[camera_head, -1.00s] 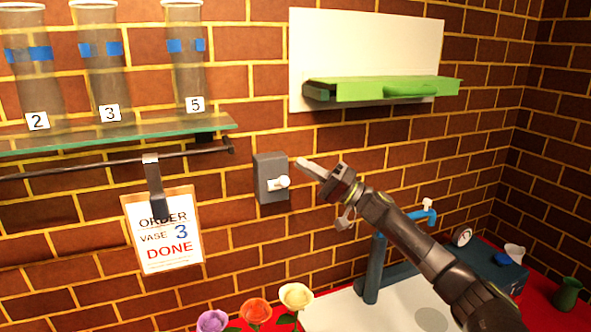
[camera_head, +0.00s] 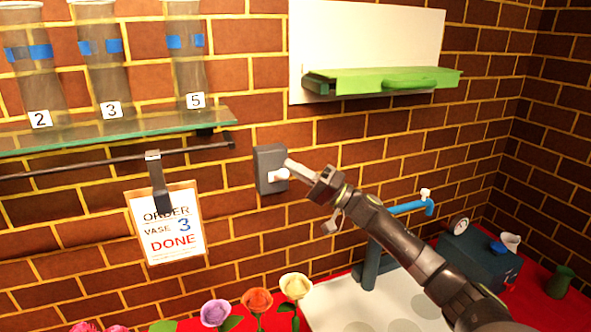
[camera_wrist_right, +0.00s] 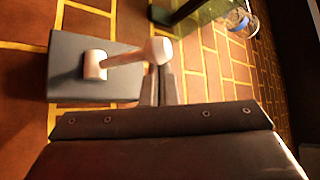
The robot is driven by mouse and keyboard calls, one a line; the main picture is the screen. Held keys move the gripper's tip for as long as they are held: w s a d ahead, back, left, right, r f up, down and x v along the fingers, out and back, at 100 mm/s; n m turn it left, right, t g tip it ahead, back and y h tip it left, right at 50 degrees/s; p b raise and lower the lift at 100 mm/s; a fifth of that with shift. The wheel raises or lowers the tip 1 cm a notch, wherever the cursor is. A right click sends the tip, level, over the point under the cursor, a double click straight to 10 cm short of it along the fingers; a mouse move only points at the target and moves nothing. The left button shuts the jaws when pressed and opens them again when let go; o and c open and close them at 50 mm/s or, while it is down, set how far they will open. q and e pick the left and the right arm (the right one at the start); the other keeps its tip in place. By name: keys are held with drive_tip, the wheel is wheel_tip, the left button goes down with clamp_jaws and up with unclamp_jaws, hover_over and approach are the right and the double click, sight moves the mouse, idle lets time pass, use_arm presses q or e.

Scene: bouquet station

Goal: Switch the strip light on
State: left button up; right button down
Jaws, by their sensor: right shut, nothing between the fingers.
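A dark grey switch box (camera_head: 268,158) with a pale lever (camera_head: 280,175) is mounted on the brick wall. My right gripper (camera_head: 289,164) is shut and empty, its tips just above and right of the lever's knob. In the right wrist view, the switch box (camera_wrist_right: 62,62) is at the left and its lever (camera_wrist_right: 125,56) sticks out to the right. Its round knob sits close to the ends of the shut right gripper (camera_wrist_right: 162,70); whether they touch I cannot tell. I cannot make out a strip light. My left gripper is out of view.
A glass shelf (camera_head: 150,133) with several vases is at upper left, above a rail with an order card (camera_head: 170,222). A white panel (camera_head: 370,40) with a green ledge (camera_head: 385,80) is above right. Roses (camera_head: 257,299) stand below. A blue tap (camera_head: 408,207) is at right.

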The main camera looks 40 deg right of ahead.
drive_tip(key=shift+f+n+y+b, duration=0.3)
drive_tip(key=shift+n+y+b, duration=0.1)
drive_tip(key=shift+b, duration=0.2)
drive_tip(key=shift+s, duration=0.1)
drive_tip(key=s+d+f+n+g+y+b, duration=0.2)
drive_tip(key=f+n+b, duration=0.4)
drive_tip(key=b, duration=0.3)
drive_tip(key=s+d+f+n+g+y+b, duration=0.2)
drive_tip(key=d+f+n+g+y+b, duration=0.3)
drive_tip(key=f+n+y+b, duration=0.2)
drive_tip(key=shift+d+f+n+g+b, duration=0.2)
drive_tip(key=shift+d+n+g+b, duration=0.3)
drive_tip(key=shift+b, duration=0.85)
